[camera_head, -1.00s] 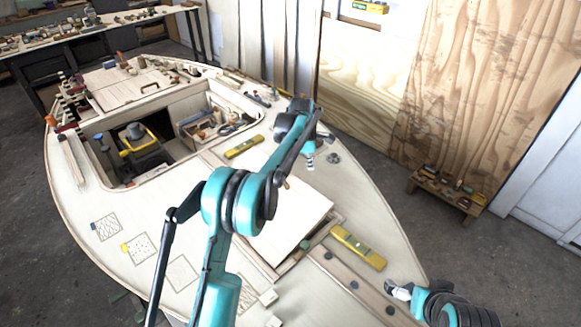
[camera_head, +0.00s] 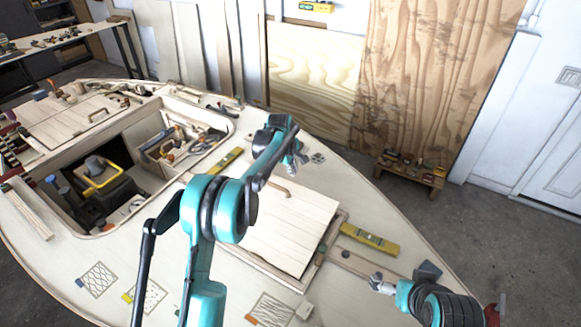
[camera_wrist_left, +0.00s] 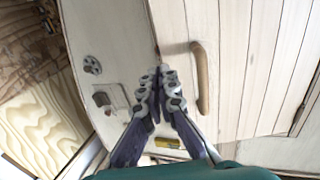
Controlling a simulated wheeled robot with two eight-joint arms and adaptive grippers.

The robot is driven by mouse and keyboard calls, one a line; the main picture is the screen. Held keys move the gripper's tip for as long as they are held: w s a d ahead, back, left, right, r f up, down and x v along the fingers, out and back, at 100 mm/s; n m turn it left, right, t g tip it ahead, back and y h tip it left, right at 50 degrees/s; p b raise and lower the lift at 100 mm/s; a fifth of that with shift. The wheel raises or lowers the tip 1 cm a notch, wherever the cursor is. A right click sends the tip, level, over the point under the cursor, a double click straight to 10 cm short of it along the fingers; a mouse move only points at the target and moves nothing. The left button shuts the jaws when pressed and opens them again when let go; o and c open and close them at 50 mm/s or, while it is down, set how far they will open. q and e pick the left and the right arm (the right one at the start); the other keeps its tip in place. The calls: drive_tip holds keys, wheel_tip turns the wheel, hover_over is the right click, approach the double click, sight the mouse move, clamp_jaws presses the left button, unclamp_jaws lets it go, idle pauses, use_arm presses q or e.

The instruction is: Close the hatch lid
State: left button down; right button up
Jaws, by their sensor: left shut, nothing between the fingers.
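The hatch lid (camera_head: 285,228) is a pale planked panel with a curved wooden handle (camera_head: 278,188). It lies over its wooden frame on the deck, with a dark gap along its right edge; I cannot tell whether it sits flush. My left gripper (camera_head: 298,158) is shut and empty near the lid's far edge. In the left wrist view, its closed fingertips (camera_wrist_left: 160,75) are just left of the handle (camera_wrist_left: 202,75), apart from it in the picture. My left arm hides part of the lid. My right gripper (camera_head: 378,284) is low at the right, its fingers too small to read.
A yellow level (camera_head: 370,238) lies right of the hatch and another (camera_head: 224,160) lies beyond it. An open cockpit well (camera_head: 120,150) with tools is at left. A low stool (camera_head: 410,170) stands on the floor at right.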

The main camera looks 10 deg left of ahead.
sight(295, 186)
use_arm(q)
drive_tip(key=b+x, duration=0.1)
drive_tip(key=x, duration=0.7)
use_arm(e)
drive_tip(key=shift+f, duration=0.85)
use_arm(q)
drive_tip(key=shift+g, duration=0.6)
drive_tip(key=b+x, duration=0.1)
drive_tip(key=x, duration=0.1)
drive_tip(key=b+x, duration=0.1)
drive_tip(key=x, duration=0.1)
drive_tip(key=w+b+x, duration=0.1)
drive_tip(key=x, duration=0.2)
drive_tip(key=shift+s+a+r, duration=0.1)
drive_tip(key=shift+s+r, duration=0.1)
drive_tip(key=shift+s, duration=0.05)
drive_tip(key=shift+w+f, duration=0.1)
use_arm(e)
drive_tip(key=x, duration=0.3)
drive_tip(key=shift+s+d, duration=0.1)
drive_tip(key=shift+d, duration=0.2)
